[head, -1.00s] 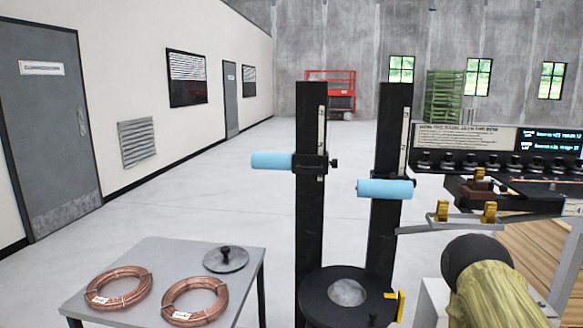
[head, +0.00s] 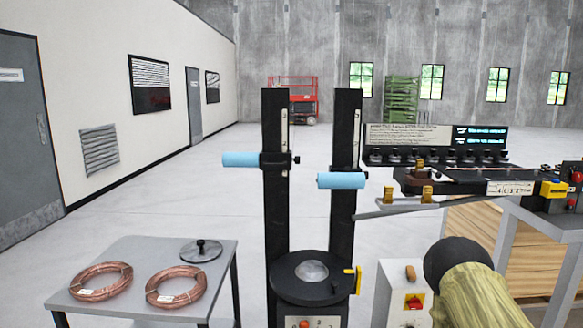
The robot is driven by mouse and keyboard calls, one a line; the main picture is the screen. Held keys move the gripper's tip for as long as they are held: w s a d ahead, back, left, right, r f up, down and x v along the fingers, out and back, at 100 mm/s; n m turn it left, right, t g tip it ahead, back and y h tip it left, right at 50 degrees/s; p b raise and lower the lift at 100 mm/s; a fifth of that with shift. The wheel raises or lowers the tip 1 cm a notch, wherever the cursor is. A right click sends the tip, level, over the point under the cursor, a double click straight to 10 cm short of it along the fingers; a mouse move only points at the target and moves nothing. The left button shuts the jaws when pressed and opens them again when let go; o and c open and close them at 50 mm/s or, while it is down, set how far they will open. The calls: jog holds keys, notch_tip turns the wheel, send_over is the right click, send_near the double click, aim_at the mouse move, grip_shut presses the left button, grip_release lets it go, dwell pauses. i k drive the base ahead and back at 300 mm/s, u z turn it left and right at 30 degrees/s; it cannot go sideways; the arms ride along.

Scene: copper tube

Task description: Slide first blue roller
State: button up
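Two light-blue rollers are mounted on two upright black posts in the head view. The left blue roller (head: 240,159) sticks out to the left of the left post (head: 275,215), held by a black clamp. The right blue roller (head: 341,180) sits a little lower, across the front of the right post (head: 345,130). Both rollers lie level and nothing touches them. A part of my own arm shows at the lower right, apart from the rollers. My gripper's fingers are not in view.
A grey table (head: 220,260) at lower left holds two copper coils (head: 101,281) and a round grey disc (head: 201,251). A black round base (head: 290,268) stands before the posts. A machine bench (head: 500,185) fills the right. Floor at left behind the table is clear.

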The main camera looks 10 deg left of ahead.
aim_at(265, 162)
jog(key=z, duration=1.3)
jog(key=i, duration=1.2)
jog(key=u, duration=1.45)
